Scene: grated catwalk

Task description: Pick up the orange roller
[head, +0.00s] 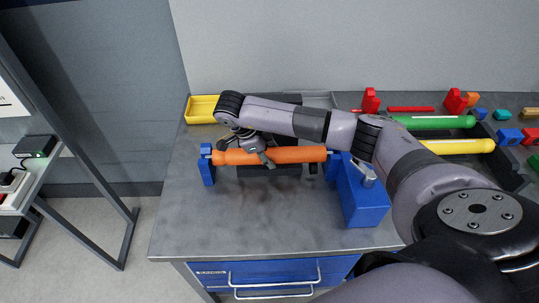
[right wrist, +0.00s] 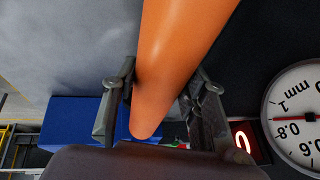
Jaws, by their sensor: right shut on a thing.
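The orange roller (head: 295,154) lies level across the workbench, between a blue upright support (head: 207,168) at its left end and a blue block (head: 362,195) near its right end. I cannot tell whether it rests on the supports or is slightly raised. My right gripper (head: 262,158) reaches down from above and is shut on the roller, left of its middle. In the right wrist view the roller (right wrist: 180,50) runs between the two fingers of the gripper (right wrist: 160,98), one on each side. My left gripper is not in view.
A yellow bin (head: 202,108) stands at the back left of the workbench (head: 250,222). Green (head: 435,122) and yellow (head: 460,146) rollers lie at the right among small coloured parts. A dial gauge (right wrist: 298,115) shows in the right wrist view. The bench front is clear.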

